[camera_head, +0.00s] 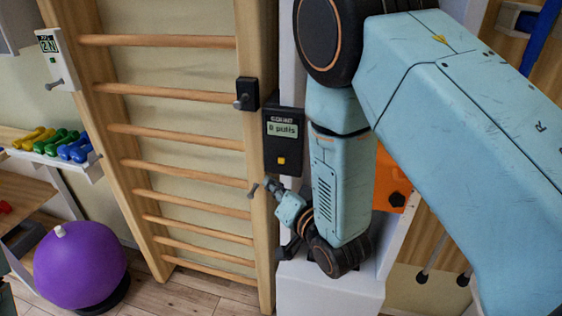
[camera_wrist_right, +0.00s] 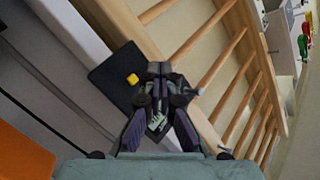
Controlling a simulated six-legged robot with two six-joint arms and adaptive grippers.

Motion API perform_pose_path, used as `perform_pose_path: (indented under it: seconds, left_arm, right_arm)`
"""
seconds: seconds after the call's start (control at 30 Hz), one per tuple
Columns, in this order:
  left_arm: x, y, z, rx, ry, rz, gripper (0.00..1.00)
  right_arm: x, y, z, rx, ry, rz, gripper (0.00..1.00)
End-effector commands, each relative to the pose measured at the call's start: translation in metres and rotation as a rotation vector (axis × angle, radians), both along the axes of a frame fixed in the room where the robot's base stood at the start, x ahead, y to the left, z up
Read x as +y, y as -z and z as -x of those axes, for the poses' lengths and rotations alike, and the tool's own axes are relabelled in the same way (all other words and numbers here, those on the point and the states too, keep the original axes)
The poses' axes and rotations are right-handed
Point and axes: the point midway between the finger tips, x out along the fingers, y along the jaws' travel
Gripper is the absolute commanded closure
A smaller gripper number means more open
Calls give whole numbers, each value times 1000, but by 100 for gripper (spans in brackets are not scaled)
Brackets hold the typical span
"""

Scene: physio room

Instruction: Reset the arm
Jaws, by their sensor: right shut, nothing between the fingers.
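My right arm comes in from the right side of the head view and bends down in front of the wall unit. My right gripper (camera_head: 271,187) is small and partly hidden by its own wrist, just below the black counter box (camera_head: 284,142). The box display reads "0 pulls", with a yellow button (camera_head: 281,160) under it. In the wrist view, my right gripper (camera_wrist_right: 160,70) is shut and empty. There the black box (camera_wrist_right: 108,72) and its yellow button (camera_wrist_right: 132,79) lie behind and left of the fingertips. My left gripper does not show.
Wooden wall bars (camera_head: 180,142) stand left of the arm, with a small black fixture (camera_head: 246,94) and a peg (camera_head: 253,190) on the post. A purple ball (camera_head: 80,266) and a dumbbell shelf (camera_head: 88,170) are at left. An orange panel (camera_head: 390,180) is behind the arm.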

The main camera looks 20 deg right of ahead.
Motion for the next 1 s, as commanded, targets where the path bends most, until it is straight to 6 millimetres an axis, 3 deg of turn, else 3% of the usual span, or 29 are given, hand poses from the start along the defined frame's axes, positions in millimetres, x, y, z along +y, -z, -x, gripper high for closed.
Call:
perform_pose_path:
  seconds: [0.37, 0.47, 0.57, 0.67, 0.8, 1.0]
  left_arm:
    - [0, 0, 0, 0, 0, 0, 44]
    - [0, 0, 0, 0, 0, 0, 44]
    - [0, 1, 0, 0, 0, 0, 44]
    - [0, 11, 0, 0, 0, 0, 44]
    - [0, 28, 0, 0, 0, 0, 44]
    - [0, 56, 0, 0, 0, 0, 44]
  right_arm:
    - [0, 0, 0, -1, -1, 11, 100]
    - [-2, 14, 3, 46, -9, 99, 100]
    - [-12, 53, 23, 200, -28, 267, 100]
    - [-27, 110, 61, 398, -64, 412, 100]
    - [-43, 180, 123, 643, -134, 530, 100]
    - [-60, 260, 228, 977, -260, 610, 100]
